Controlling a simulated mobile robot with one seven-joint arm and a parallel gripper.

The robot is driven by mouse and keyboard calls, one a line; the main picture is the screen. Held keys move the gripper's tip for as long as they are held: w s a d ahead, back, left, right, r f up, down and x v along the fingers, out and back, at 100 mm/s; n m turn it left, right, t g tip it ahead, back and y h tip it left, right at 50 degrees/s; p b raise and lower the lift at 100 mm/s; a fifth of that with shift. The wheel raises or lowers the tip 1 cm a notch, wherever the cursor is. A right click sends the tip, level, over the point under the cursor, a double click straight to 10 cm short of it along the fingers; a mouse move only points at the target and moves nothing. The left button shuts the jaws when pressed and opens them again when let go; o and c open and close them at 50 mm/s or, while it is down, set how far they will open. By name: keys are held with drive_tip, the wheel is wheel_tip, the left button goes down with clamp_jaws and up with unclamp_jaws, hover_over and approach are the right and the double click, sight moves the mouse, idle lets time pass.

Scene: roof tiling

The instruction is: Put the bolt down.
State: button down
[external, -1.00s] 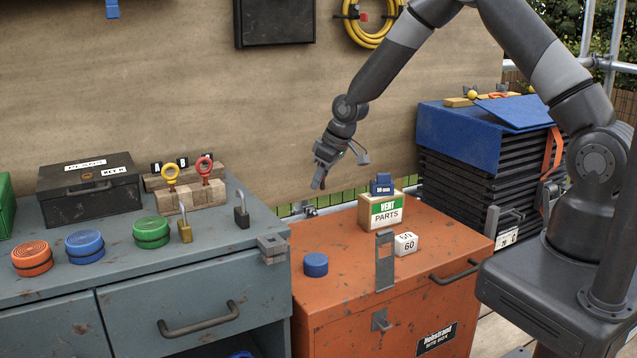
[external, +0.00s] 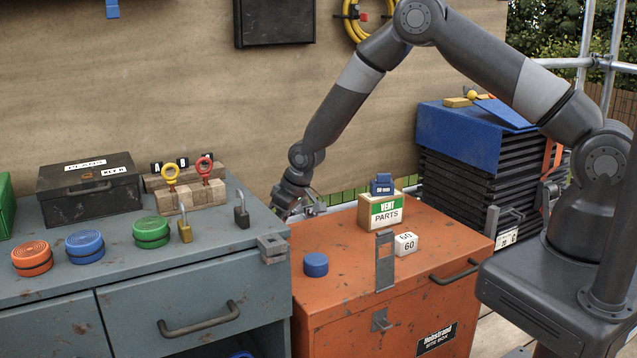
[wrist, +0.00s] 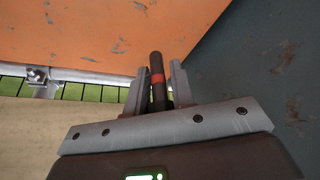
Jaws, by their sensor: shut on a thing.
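The bolt (wrist: 157,66) is a dark rod with a red band, seen in the wrist view between the two grey fingers of my gripper (wrist: 157,85). My gripper is shut on it, and its far end sticks out past the fingertips. The fingertips and bolt are hidden or too small to make out there.
Padlocks (external: 241,212) stand near the cabinet's right edge. A blue round tin (external: 316,265) and the vent parts box (external: 380,212) sit on the chest.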

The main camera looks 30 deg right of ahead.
drive_tip(key=shift+f, duration=2.05)
drive_tip(key=c, duration=1.2)
unclamp_jaws()
drive_tip(key=shift+f, duration=0.1)
drive_tip(key=shift+c, duration=0.2)
drive_tip(key=v, duration=1.2)
